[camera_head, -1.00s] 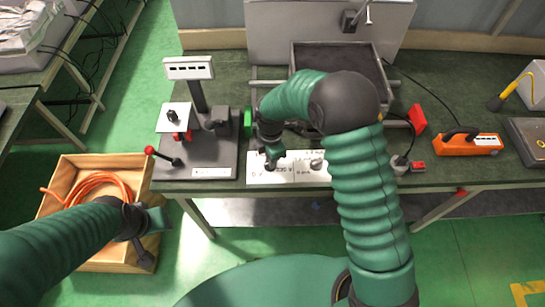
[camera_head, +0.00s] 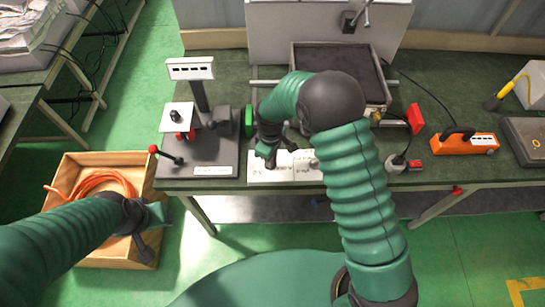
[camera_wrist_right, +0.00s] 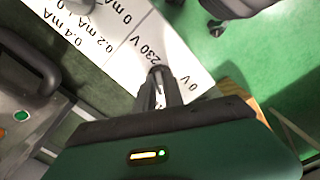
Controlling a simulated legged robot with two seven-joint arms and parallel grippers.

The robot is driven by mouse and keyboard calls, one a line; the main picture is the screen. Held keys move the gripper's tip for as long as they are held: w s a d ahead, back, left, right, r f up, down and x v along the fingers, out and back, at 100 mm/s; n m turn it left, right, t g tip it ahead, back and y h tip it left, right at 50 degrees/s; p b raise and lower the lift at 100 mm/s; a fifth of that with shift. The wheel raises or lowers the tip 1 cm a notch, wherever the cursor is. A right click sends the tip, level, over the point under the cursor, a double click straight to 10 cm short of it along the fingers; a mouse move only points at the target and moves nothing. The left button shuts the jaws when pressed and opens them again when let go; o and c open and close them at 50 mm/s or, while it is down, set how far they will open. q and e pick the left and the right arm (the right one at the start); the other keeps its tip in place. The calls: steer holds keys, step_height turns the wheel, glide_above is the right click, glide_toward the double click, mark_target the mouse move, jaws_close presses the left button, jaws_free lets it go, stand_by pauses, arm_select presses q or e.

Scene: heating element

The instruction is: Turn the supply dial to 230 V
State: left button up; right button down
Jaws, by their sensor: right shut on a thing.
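The white control panel (camera_head: 300,174) lies at the front edge of the bench; in the right wrist view its face (camera_wrist_right: 190,72) shows the printed marks "230 V" and "0 V", with a mA scale beyond. My right gripper (camera_head: 266,158) is over the left part of the panel. In the right wrist view its fingers (camera_wrist_right: 160,84) are shut on the supply dial, beside the "230 V" mark. The fingers hide the dial, so its exact setting cannot be read. My left gripper (camera_head: 144,228) hangs low at the left, away from the panel; its jaw opening is unclear.
A second knob (camera_head: 314,163) sits on the panel's right part. A stand with a red-knobbed lever (camera_head: 167,155) is left of the panel. A dark tray (camera_head: 340,62) is behind my right arm. An orange tool (camera_head: 465,143) lies at the right. A wooden crate (camera_head: 72,170) stands on the floor.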

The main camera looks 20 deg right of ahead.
steer(key=m, duration=0.4)
steer(key=shift+w+a+r+m+p, duration=0.25)
steer(key=shift+w+m+p, duration=0.05)
steer(key=shift+p, duration=0.05)
steer(key=m+p, duration=0.1)
steer(key=m, duration=0.3)
steer(key=shift+m, duration=0.3)
steer(key=m, duration=0.3)
steer(key=shift+d+m+p, duration=0.1)
steer(key=shift+m+p, duration=0.2)
steer(key=m+p, duration=0.1)
steer(key=m, duration=0.3)
steer(key=shift+m, duration=0.3)
steer(key=m+p, duration=0.1)
steer(key=m, duration=0.3)
steer(key=shift+w+d+r+m+p, duration=0.1)
steer(key=shift+m+p, duration=0.2)
steer(key=m+p, duration=0.1)
steer(key=m, duration=0.2)
steer(key=shift+m, duration=0.3)
steer(key=m+p, duration=0.1)
steer(key=m, duration=0.2)
steer(key=shift+m+p, duration=0.65)
steer(key=shift+m, duration=1.35)
